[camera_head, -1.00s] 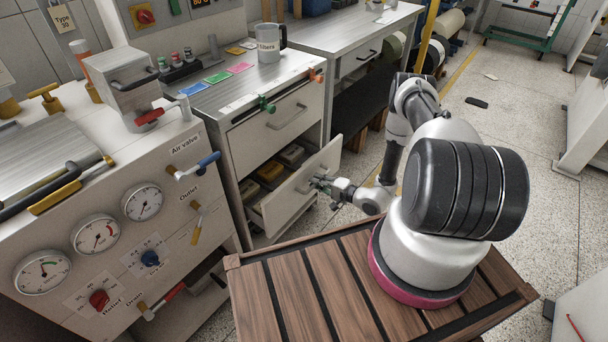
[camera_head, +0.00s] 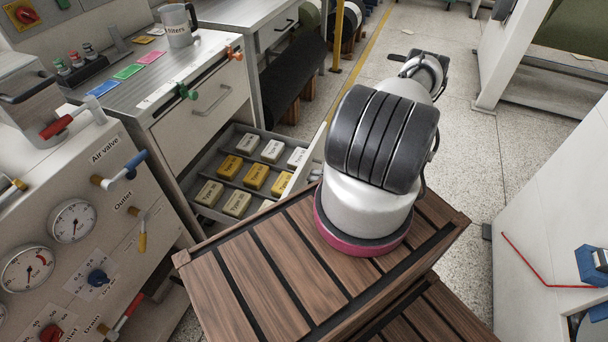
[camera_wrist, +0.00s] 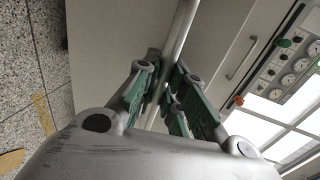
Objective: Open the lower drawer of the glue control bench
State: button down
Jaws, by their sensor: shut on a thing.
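The lower drawer (camera_head: 314,160) of the glue control bench (camera_head: 150,92) is pulled well out. Several yellow and white labelled boxes (camera_head: 256,176) lie in its compartments. In the wrist view, the green-padded fingers of my gripper (camera_wrist: 164,92) are closed around the drawer's round bar handle (camera_wrist: 181,30), against the pale drawer front (camera_wrist: 115,35). In the head view my gripper and the handle are hidden behind my arm. The upper drawer (camera_head: 203,112) is shut, and its handle (camera_head: 212,101) is free.
A panel with gauges (camera_head: 72,221) and valves stands at the left. A mug (camera_head: 179,25) and coloured cards (camera_head: 127,72) lie on the bench top. A white cabinet (camera_head: 555,200) stands at the right. Speckled floor (camera_head: 465,120) is clear beyond my arm.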

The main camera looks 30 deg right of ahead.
jog(key=shift+s+d, duration=0.4)
jog(key=shift+s, duration=0.2)
jog(key=c, duration=1.5)
grip_release()
jog(key=v, duration=1.2)
